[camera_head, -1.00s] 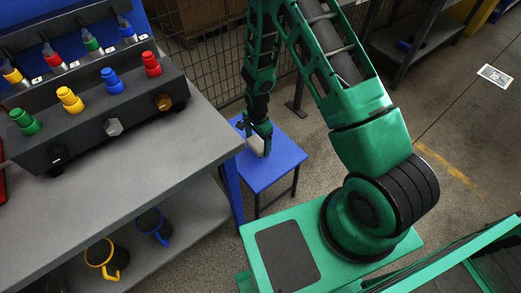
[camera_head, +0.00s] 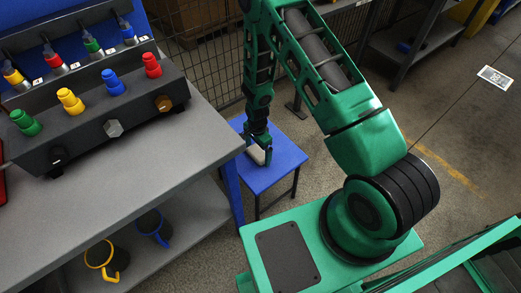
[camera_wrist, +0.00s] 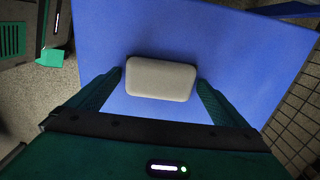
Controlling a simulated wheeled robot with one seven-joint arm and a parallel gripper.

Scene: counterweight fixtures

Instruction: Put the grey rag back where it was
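The grey rag (camera_wrist: 162,78) looks like a pale, rounded pad and lies crosswise between my fingertips in the wrist view. My gripper (camera_head: 258,152) points down over the blue stool-like table (camera_head: 283,163). In the head view the rag (camera_head: 255,154) is partly hidden by my fingers.
A grey workbench (camera_head: 150,150) stands left of the blue table, with a dark fixture (camera_head: 90,120) carrying coloured knobs. Yellow and blue mugs (camera_head: 104,255) sit on its lower shelf. A wire mesh fence (camera_head: 210,60) runs behind. The blue top around the rag is clear.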

